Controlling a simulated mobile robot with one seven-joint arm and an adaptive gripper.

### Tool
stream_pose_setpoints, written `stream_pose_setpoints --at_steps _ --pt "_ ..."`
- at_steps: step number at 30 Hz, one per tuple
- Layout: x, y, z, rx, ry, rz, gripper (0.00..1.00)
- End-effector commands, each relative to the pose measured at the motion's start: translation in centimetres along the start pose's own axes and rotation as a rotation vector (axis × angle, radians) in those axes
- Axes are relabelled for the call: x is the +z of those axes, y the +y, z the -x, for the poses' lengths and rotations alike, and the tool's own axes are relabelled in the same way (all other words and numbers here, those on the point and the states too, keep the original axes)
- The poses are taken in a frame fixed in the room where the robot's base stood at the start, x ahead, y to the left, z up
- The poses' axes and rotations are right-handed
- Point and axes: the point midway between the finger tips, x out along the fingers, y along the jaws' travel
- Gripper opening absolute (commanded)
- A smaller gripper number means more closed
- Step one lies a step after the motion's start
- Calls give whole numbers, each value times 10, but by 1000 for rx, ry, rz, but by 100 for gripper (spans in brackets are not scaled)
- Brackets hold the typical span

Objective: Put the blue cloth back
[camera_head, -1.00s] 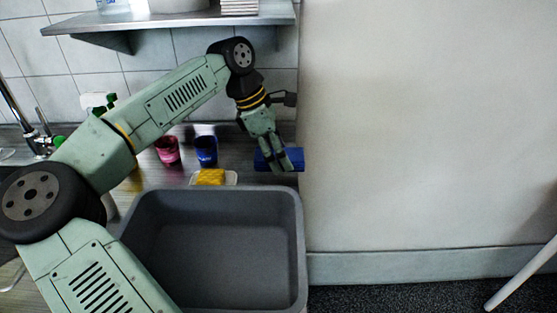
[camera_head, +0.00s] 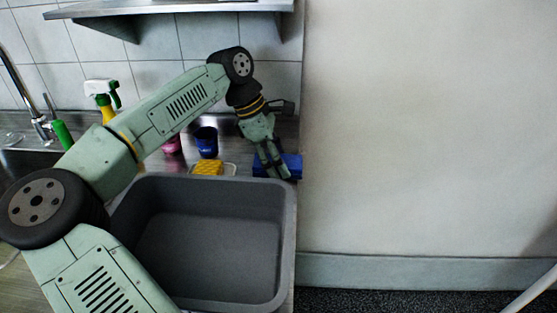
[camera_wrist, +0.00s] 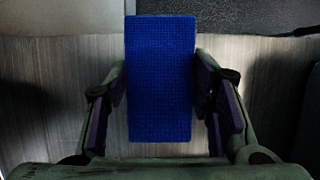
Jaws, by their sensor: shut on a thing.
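The blue cloth (camera_head: 291,164) is a folded, flat-sided block at the right end of the counter, behind the grey tub. My gripper (camera_head: 273,172) points down at it, with the fingers around it. In the wrist view the cloth (camera_wrist: 160,80) is upright in the picture between the two fingers of my gripper (camera_wrist: 162,95), which is shut on it. The counter lies beneath it; whether the cloth touches the counter I cannot tell.
A grey tub (camera_head: 287,240) stands in front, empty. A yellow sponge (camera_head: 208,168) on a small dish, a blue cup (camera_head: 207,142) and a pink cup (camera_head: 172,145) are left of the cloth. A shelf (camera_head: 180,10) hangs above. The wall (camera_head: 420,130) is close on the right.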

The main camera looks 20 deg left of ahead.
Motion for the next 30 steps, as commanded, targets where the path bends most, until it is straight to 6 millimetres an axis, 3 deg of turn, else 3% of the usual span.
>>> stream_pose_setpoints --at_steps 3,4,12,23,30 --pt "-4 -1 -9 -7 2 2 23" --pt "-3 -1 -8 -8 2 2 51" --pt "-4 -1 -8 -8 4 2 69" --pt "-1 -1 -1 -5 3 2 69" --pt "4 0 42 -3 2 4 69"
